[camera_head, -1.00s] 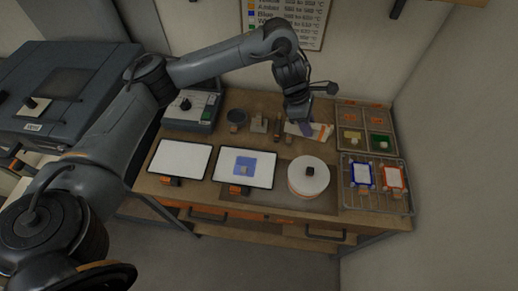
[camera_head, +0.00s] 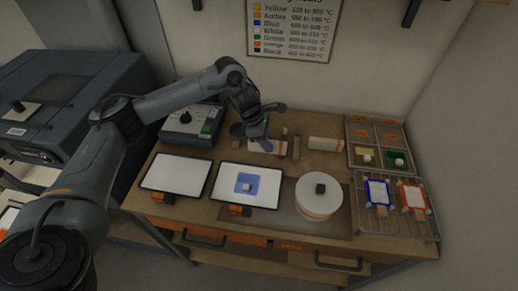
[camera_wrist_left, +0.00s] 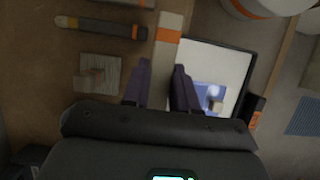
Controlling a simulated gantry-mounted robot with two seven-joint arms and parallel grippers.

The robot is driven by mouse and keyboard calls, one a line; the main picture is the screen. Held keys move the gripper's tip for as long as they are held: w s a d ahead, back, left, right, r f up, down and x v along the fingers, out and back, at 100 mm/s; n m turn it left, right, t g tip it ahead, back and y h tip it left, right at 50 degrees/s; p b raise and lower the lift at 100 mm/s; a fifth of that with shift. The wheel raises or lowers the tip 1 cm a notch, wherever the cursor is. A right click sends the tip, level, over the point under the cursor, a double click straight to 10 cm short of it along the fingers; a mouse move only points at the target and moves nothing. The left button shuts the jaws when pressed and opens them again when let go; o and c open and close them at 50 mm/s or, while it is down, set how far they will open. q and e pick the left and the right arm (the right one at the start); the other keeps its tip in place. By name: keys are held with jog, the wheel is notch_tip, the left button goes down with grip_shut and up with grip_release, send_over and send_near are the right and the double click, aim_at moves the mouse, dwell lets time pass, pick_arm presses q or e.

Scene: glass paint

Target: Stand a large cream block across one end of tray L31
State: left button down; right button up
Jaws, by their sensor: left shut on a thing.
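My left gripper (camera_head: 264,143) is over the back of the bench, behind the tray with the blue square. In the left wrist view its purple fingers (camera_wrist_left: 162,92) are shut on a long cream block (camera_wrist_left: 168,45) with an orange band. The block also shows by the fingers in the head view (camera_head: 273,147). Another cream block (camera_head: 325,144) lies on the bench to the right. A dark-rimmed white tray (camera_head: 248,203) bears a blue square and a small pale piece. A plain white tray (camera_head: 175,173) is left of it. Their tags are too small to read. My right gripper is not in view.
A round white turntable (camera_head: 318,198) with a dark knob stands right of the trays. A wire rack (camera_head: 407,230) with blue- and orange-edged pieces and a sectioned box (camera_head: 377,127) are at the right. A control box (camera_head: 190,124) stands at the back left.

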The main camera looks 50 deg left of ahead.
pick_arm(q)
jog(key=a+f, duration=0.1)
jog(key=a, duration=0.2)
jog(key=a+f, duration=0.1)
jog(key=shift+s+a+f, duration=0.2)
jog(key=shift+s+f, duration=0.1)
jog(key=shift+f, duration=2)
jog(key=shift+f, duration=0.1)
jog(key=c, duration=0.9)
grip_release()
jog(key=v, duration=1.2)
jog(key=shift+w, duration=0.1)
